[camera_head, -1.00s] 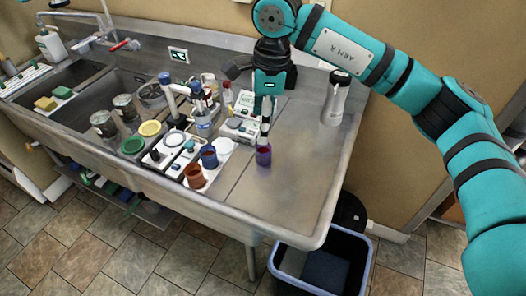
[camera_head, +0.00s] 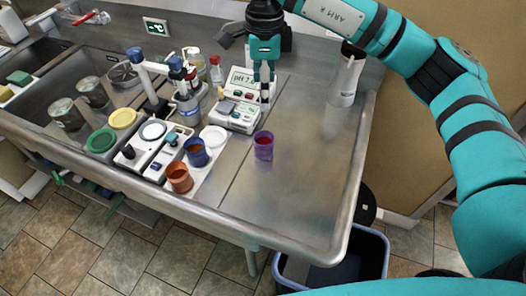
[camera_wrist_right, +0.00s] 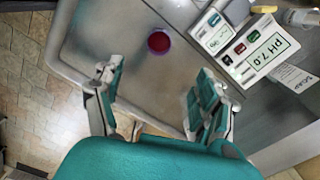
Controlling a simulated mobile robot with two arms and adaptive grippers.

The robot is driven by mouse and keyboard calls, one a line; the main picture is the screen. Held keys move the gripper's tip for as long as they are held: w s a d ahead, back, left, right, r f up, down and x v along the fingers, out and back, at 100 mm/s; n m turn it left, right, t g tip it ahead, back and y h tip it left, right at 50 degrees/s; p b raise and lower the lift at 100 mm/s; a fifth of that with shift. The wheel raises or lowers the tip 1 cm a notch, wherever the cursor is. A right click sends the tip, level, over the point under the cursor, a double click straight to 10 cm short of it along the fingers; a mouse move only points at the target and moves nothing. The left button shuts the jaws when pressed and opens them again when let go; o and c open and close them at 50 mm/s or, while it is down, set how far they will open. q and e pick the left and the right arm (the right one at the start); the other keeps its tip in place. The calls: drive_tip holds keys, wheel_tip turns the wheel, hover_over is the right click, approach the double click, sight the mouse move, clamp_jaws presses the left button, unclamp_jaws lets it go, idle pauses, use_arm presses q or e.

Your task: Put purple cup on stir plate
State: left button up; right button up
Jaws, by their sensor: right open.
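The purple cup (camera_head: 264,146) stands upright on the bare steel counter. It also shows in the right wrist view (camera_wrist_right: 158,42), seen from above with dark red inside. My right gripper (camera_head: 265,92) hangs above the counter behind the cup, apart from it. In the right wrist view the gripper (camera_wrist_right: 157,75) has its fingers spread, with nothing between them. A white device with a round pale top (camera_head: 152,131) sits left of the cup and may be the stir plate; I cannot tell for certain. My left gripper is out of view.
A blue cup (camera_head: 197,152) and an orange cup (camera_head: 179,178) stand left of the purple cup. A pH meter (camera_head: 243,83) and small white device (camera_head: 232,116) stand behind it. A white bottle (camera_head: 346,80) stands back right. The counter right of the cup is clear.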

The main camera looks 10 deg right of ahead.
drive_tip(key=f, duration=0.1)
drive_tip(key=p, duration=0.3)
hover_over(264, 142)
drive_tip(key=s, duration=0.2)
drive_tip(key=f, duration=1.1)
drive_tip(key=shift+w+a+f, duration=0.1)
drive_tip(key=shift+a+f, duration=0.1)
drive_tip(key=shift+f, duration=0.5)
drive_tip(key=shift+f+p, duration=0.35)
drive_tip(key=shift+p, duration=0.15)
wheel_tip(264, 142, down, 4)
drive_tip(key=shift+a+r+p, duration=0.1)
drive_tip(key=shift+r+p, duration=0.1)
drive_tip(key=shift+p, duration=0.7)
drive_tip(key=shift+f, duration=0.45)
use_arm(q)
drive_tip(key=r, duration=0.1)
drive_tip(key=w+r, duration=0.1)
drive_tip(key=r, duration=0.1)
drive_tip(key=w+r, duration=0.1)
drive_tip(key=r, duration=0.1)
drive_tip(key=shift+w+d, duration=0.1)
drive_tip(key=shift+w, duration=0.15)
use_arm(e)
drive_tip(key=c, duration=1.4)
